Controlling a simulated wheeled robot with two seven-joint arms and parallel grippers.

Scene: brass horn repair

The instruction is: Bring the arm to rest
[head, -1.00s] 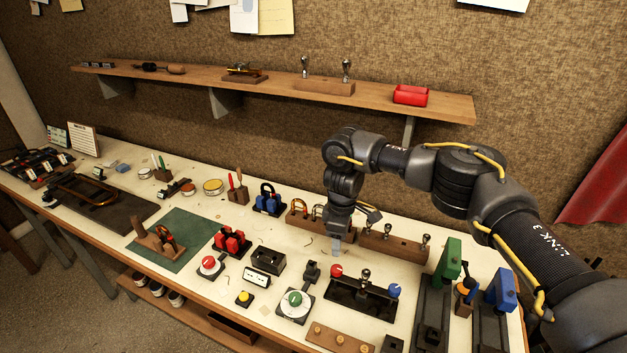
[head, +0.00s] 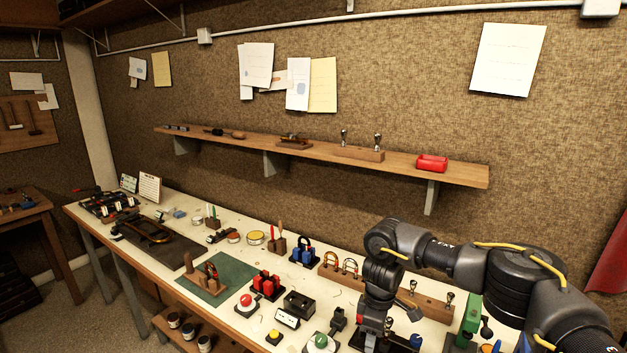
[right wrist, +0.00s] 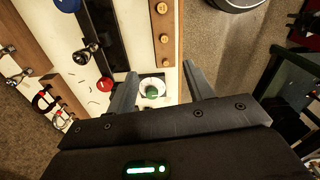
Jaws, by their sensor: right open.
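My right arm comes in from the right in the head view and hangs over the right part of the workbench (head: 215,290). My right gripper shows in the right wrist view (right wrist: 158,85), with two grey fingers wide apart and nothing between them. In the head view the gripper's tips are low in the picture and partly hidden. Beyond the fingers in the right wrist view is a round white dial with a green knob (right wrist: 152,91); it also shows in the head view (head: 321,341). My left gripper is not in view.
Around the right arm stand a wooden block with mouthpieces (head: 425,303), a green clamp-like post (head: 469,315) and a black tray (right wrist: 98,30).

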